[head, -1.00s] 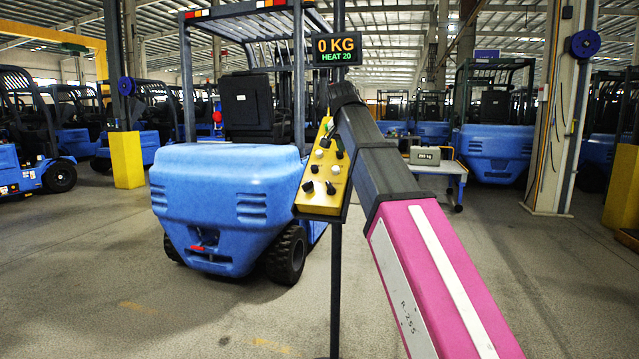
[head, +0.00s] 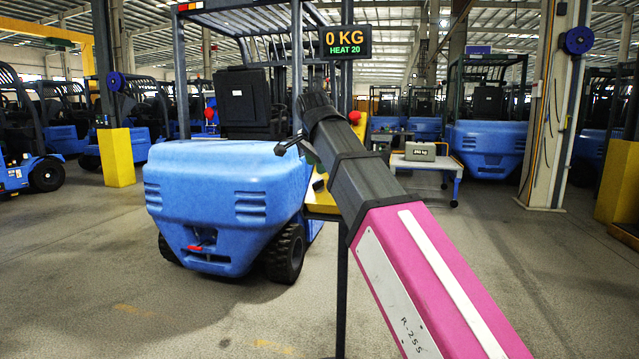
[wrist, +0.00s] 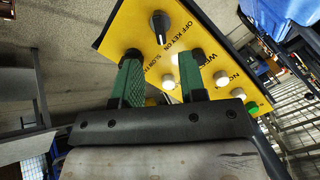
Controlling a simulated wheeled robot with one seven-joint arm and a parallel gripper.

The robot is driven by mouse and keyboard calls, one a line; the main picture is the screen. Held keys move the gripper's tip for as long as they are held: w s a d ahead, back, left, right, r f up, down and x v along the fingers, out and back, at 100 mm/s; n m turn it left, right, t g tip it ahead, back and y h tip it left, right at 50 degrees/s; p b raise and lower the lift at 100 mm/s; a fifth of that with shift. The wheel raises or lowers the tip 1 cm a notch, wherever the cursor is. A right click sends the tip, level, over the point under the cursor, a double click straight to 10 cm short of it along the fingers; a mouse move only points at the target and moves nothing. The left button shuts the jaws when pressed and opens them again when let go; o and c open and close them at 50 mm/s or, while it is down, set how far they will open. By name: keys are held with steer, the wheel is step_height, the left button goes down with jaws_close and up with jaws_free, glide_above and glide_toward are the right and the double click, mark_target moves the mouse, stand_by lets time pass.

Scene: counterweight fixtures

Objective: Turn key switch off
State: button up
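The yellow control panel (wrist: 118,30) fills the upper middle of the wrist view. A black knob (wrist: 159,22) with a white pointer mark sits on it near lettering that reads OFF KEY ON. My gripper (wrist: 160,62) has two green fingers spread apart over the panel, with nothing between them. The black knob lies beyond the fingertips, above the gap in the picture, and looks apart from them. In the head view my arm covers most of the panel (head: 322,198), and the key knob cannot be made out there.
Another dark knob (wrist: 196,54) is partly behind the right finger. White knobs (wrist: 168,83) (wrist: 220,79) are close by. In the head view a sign (head: 345,42) reads 0 KG, HEAT 20. A blue forklift (head: 225,195) stands behind the panel, left of my arm.

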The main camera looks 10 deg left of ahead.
mark_target(318, 181)
steer(key=x, duration=0.8)
jaws_close()
